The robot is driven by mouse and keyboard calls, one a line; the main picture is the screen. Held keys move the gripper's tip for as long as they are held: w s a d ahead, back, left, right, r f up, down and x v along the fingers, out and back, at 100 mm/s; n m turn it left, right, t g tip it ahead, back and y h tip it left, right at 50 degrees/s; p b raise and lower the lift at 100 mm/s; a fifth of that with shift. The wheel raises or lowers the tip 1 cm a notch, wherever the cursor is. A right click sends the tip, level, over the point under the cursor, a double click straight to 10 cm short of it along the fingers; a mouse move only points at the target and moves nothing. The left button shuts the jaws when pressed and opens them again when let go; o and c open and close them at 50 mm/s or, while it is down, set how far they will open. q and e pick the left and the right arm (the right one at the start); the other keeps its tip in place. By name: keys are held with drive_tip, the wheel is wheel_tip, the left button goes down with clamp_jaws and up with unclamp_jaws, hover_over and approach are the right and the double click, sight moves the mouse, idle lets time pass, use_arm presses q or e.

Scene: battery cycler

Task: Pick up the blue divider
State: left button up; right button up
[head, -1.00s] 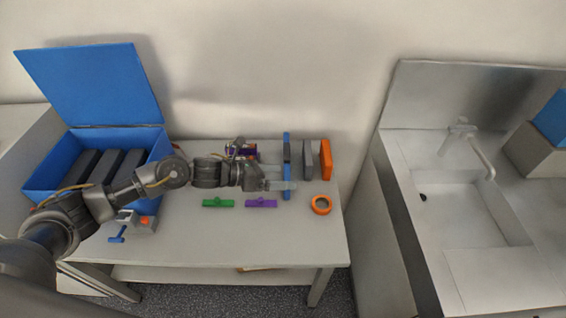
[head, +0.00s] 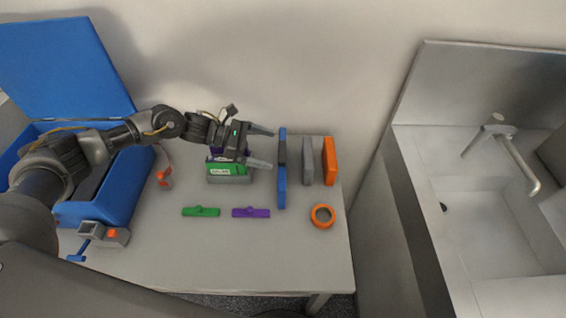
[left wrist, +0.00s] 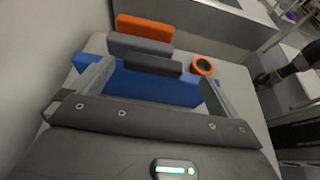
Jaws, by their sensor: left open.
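The blue divider (head: 282,187) is a thin upright panel standing on the table, right of centre in the head view. In the left wrist view the divider (left wrist: 150,87) lies crosswise ahead of my palm. A dark grey block stands against its far side (left wrist: 152,67). My left gripper (head: 266,148) is open and empty, just left of the divider, with its fingers pointing at it. In the wrist view the fingers (left wrist: 156,77) are spread wide near the divider's two ends; I cannot tell whether they touch it.
A grey panel (head: 308,161) and an orange panel (head: 329,160) stand right of the divider. An orange ring (head: 322,216), a purple piece (head: 251,212) and a green piece (head: 201,211) lie in front. An open blue box (head: 118,190) is at left.

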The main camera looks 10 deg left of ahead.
sight(280, 151)
use_arm(q)
drive_tip(key=shift+p+x, duration=0.3)
drive_tip(key=shift+x, duration=0.9)
drive_tip(key=shift+w+d+f, duration=0.2)
drive_tip(key=shift+w, duration=0.1)
drive_tip(key=shift+d, duration=0.15)
drive_tip(key=p+x, duration=0.3)
drive_tip(key=x, duration=0.1)
drive_tip(key=shift+w+d, duration=0.2)
drive_tip(key=shift+d+f, duration=0.2)
use_arm(e)
drive_tip(key=r, duration=0.1)
drive_tip(key=w+r, duration=0.1)
drive_tip(key=r, duration=0.2)
drive_tip(key=shift+w+d+r, duration=0.15)
drive_tip(key=shift+d, duration=0.1)
use_arm(q)
drive_tip(key=shift+a, duration=0.1)
drive_tip(key=shift+c, duration=0.4)
